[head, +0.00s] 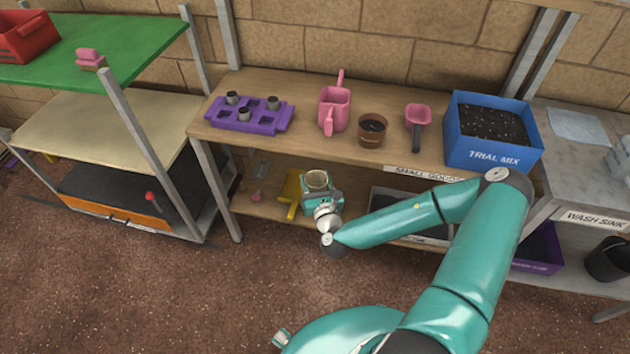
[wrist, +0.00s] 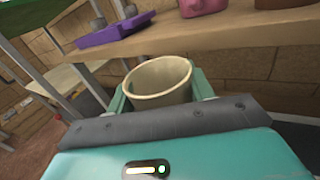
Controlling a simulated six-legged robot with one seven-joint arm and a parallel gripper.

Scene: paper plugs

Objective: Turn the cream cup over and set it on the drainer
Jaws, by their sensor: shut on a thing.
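The cream cup (head: 317,180) is held in front of the wooden bench, its mouth facing up. In the wrist view the cup (wrist: 158,82) shows its cream rim and inside. My gripper (head: 320,190) is shut on it, with a teal finger on either side in the wrist view (wrist: 160,92). The cup's lower part is hidden by my gripper. I cannot clearly pick out the drainer; a pale flat mat (head: 578,125) and a grey object (head: 620,158), cut off by the picture edge, are on the wash sink counter (head: 555,150).
The wooden bench (head: 290,150) holds a purple tray (head: 240,122), a pink watering can (head: 333,108), a brown pot (head: 372,130), a pink scoop (head: 417,118) and a blue trial mix box (head: 492,140). A black bucket (head: 608,260) stands below right. The floor at left is clear.

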